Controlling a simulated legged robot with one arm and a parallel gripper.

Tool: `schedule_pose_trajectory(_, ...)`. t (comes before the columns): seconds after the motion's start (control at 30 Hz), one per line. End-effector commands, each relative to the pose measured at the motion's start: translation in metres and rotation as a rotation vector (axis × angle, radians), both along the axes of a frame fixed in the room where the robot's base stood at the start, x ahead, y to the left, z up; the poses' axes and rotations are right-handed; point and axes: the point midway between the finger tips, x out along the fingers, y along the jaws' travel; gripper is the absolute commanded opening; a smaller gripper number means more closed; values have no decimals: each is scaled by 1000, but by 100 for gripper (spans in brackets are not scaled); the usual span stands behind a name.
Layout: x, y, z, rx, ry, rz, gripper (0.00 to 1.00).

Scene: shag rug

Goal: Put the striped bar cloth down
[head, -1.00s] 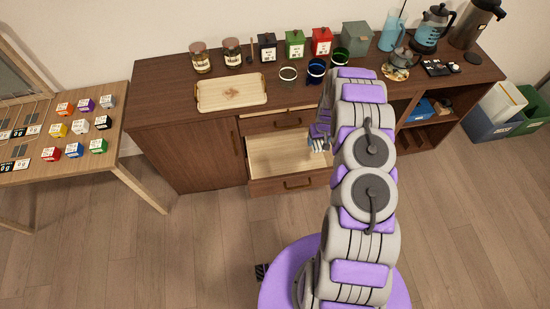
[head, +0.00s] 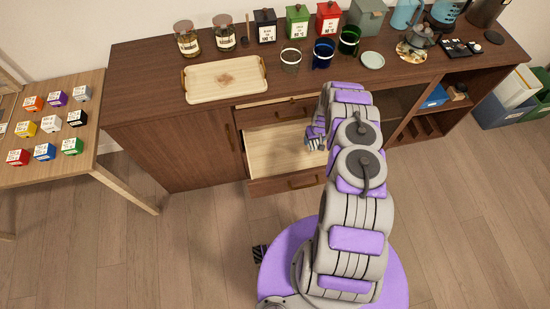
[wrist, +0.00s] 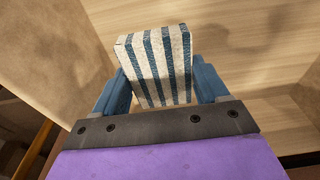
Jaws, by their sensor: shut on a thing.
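The striped bar cloth (wrist: 158,65) is a folded block with blue and off-white stripes. In the wrist view it stands between the two blue fingers of my gripper (wrist: 163,88), which is shut on it. In the head view my gripper (head: 314,143) is at the right part of the open drawer (head: 280,152), and a small striped bit of the cloth shows there. The drawer has a bare pale wooden floor. Whether the cloth touches the drawer floor cannot be told; my arm hides part of the drawer.
The wooden tray (head: 226,80), jars (head: 187,38), tins (head: 298,22) and glasses (head: 323,53) stand on the cabinet top (head: 150,80) above. Drawer walls (wrist: 70,55) stand close around my gripper. A side table (head: 70,165) with several small coloured boxes is at left.

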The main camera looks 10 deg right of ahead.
Motion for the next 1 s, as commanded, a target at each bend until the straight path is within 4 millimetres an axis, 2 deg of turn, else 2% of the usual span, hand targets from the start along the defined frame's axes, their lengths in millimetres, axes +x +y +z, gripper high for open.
schedule_pose_trajectory(0.03,-2,0,-20,2,3,-1,45)
schedule_pose_trajectory(0.1,-4,-1,-31,3,4,-1,45)
schedule_pose_trajectory(0.27,-3,7,-39,0,3,2,45)
schedule_pose_trajectory(0.37,-2,26,-39,-2,4,5,45)
schedule_pose_trajectory(0.5,-2,62,-38,-5,2,7,45)
schedule_pose_trajectory(0.8,-3,131,-41,0,5,5,45)
schedule_pose_trajectory(1.0,-2,161,-39,1,1,1,45)
